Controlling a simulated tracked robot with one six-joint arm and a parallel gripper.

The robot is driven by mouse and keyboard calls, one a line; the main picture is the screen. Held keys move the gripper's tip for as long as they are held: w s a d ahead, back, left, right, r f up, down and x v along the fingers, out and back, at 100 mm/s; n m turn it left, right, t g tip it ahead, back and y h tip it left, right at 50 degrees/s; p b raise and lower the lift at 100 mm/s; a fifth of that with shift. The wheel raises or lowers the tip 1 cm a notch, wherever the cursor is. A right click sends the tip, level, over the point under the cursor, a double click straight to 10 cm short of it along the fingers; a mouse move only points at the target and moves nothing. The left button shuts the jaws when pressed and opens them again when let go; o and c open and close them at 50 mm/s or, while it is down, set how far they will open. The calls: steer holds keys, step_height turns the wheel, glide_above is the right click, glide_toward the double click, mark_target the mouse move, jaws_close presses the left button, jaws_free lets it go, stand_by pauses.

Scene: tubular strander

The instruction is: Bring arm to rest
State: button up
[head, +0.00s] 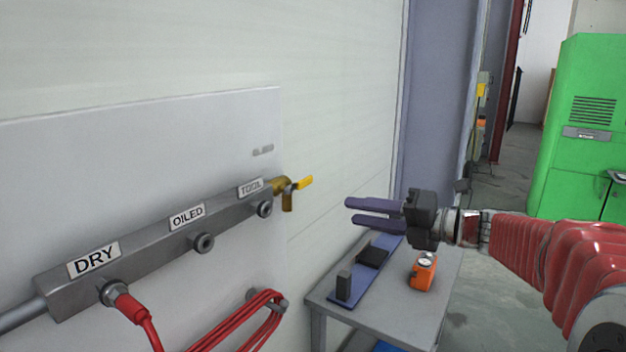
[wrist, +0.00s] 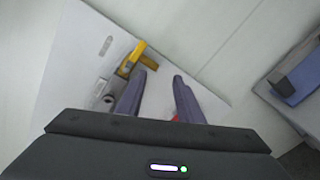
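My gripper (head: 347,210) is at the end of my red-sleeved arm, in the air above the grey table. Its two purple fingers point left toward the wall and stand apart with nothing between them. In the wrist view the fingers (wrist: 160,76) also show a clear gap. The brass valve with its yellow handle (head: 304,183) is on the end of the manifold, left of the fingertips and apart from them in the head view. The valve also shows in the wrist view (wrist: 136,58), just beyond the left finger.
The manifold (head: 150,240) has DRY, OILED and TOOL labels; a red hose (head: 135,309) is on the DRY port. A coiled red hose (head: 252,318) hangs below. The table (head: 395,305) bears a blue holder (head: 352,292) and an orange device (head: 422,273). A green cabinet (head: 580,120) stands right.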

steer(key=s+f+n+g+h, duration=0.55)
steer(key=s+f+n, duration=0.65)
steer(key=f+n, duration=0.5)
steer(key=s+d+n+t+h, duration=0.1)
steer(key=s+n+h, duration=0.3)
steer(key=s+n, duration=0.4)
steer(key=s+d+n+t+h, duration=0.1)
steer(key=s+d+n+h, duration=0.2)
steer(key=s+n, duration=0.6)
steer(key=n+h, duration=0.1)
steer(key=n, duration=0.2)
steer(key=shift+s+d+f, duration=0.15)
steer(key=shift+d+f, duration=0.2)
steer(key=shift+d, duration=0.05)
steer(key=shift+a, duration=0.1)
